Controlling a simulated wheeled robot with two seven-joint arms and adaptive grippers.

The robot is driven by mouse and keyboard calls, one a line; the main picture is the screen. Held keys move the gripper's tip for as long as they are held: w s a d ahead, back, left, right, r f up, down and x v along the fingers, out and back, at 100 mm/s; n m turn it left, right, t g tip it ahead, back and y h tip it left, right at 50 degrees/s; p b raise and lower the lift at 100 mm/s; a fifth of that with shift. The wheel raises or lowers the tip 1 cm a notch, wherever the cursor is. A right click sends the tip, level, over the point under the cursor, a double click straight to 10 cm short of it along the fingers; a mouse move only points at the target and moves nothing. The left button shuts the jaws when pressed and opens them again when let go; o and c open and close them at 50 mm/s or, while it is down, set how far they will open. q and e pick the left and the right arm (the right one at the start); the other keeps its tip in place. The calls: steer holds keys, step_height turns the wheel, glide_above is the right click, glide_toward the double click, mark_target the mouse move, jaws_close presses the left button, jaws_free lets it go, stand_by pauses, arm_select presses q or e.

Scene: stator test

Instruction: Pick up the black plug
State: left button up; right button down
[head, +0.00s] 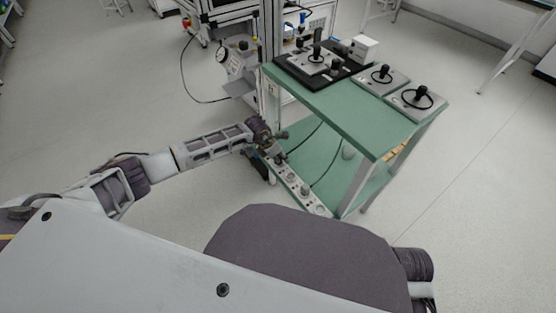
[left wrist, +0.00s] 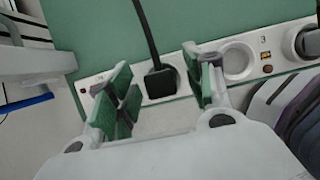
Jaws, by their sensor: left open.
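The black plug (left wrist: 160,82) sits in a socket of the white power strip (left wrist: 92,80) in the left wrist view, with its black cable running up from it. My left gripper (left wrist: 165,92) is open, with one green-padded finger on each side of the plug. The fingers look apart from the plug, though the exact gap is hard to judge. In the head view, my left gripper (head: 273,146) is at the far end of the power strip (head: 311,200), on the lower shelf's edge. The plug is hard to make out there. My right gripper is not in view.
A green two-level cart (head: 340,105) stands over the strip; its top holds grey plates with black-handled parts and a white box (head: 363,49). In the left wrist view, an empty round socket (left wrist: 238,62) and another grey plug (left wrist: 309,42) are to the right.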

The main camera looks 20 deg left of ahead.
arm_select(q)
steer(key=shift+c, duration=0.4)
steer(key=c, duration=1)
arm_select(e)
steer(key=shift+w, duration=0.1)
arm_select(q)
steer(key=shift+r, duration=0.1)
steer(key=shift+c, duration=0.2)
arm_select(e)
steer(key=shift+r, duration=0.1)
